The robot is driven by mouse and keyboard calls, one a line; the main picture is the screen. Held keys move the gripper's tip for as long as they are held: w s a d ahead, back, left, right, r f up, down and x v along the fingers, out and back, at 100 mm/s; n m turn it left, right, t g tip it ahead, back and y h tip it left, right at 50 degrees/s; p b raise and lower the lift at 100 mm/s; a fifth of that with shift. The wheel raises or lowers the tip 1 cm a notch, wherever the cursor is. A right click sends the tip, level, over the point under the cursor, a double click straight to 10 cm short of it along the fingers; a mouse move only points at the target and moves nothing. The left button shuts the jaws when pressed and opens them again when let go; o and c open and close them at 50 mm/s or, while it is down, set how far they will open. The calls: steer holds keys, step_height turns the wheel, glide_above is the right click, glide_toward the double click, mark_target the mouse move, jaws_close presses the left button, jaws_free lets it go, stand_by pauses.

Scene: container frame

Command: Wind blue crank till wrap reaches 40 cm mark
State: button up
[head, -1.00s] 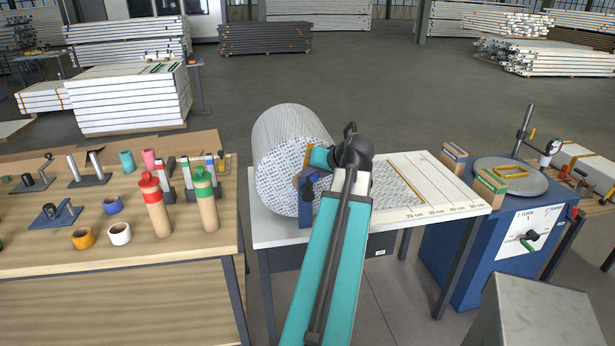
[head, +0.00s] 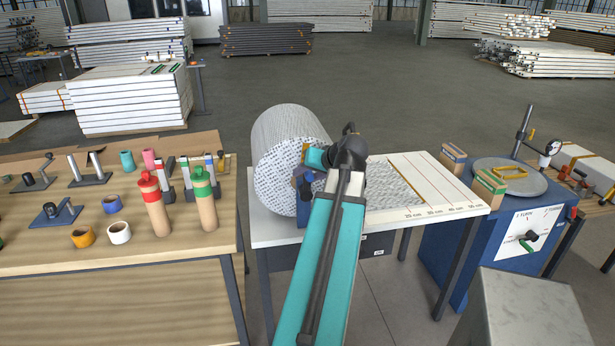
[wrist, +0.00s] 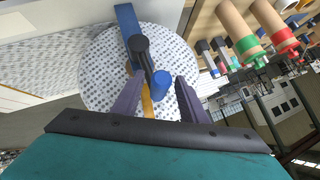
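A roll of white patterned wrap (head: 285,135) lies on the white table (head: 282,236), its sheet (head: 395,190) running right under my arm. The sheet's right edge lies close to an orange line (head: 407,180), around the 20 to 30 cm labels, left of the 40 cm label (head: 456,210). In the wrist view, the crank has a black hub (wrist: 139,46) and a blue knob (wrist: 161,82) in front of the roll's end (wrist: 103,75). My gripper (wrist: 160,80) is open, its fingers either side of the knob with small gaps. My arm hides most of the crank in the head view.
At right stands a blue machine (head: 465,255) with a round plate and dial. A grey metal block (head: 525,310) is at front right.

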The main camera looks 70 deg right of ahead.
steer(key=shift+s+r, duration=0.1)
steer(key=shift+r, duration=0.05)
steer(key=b+v, duration=0.2)
steer(key=v, duration=1.1)
steer(key=shift+s+a, duration=0.15)
steer(key=shift+a, duration=0.05)
stand_by(0.7)
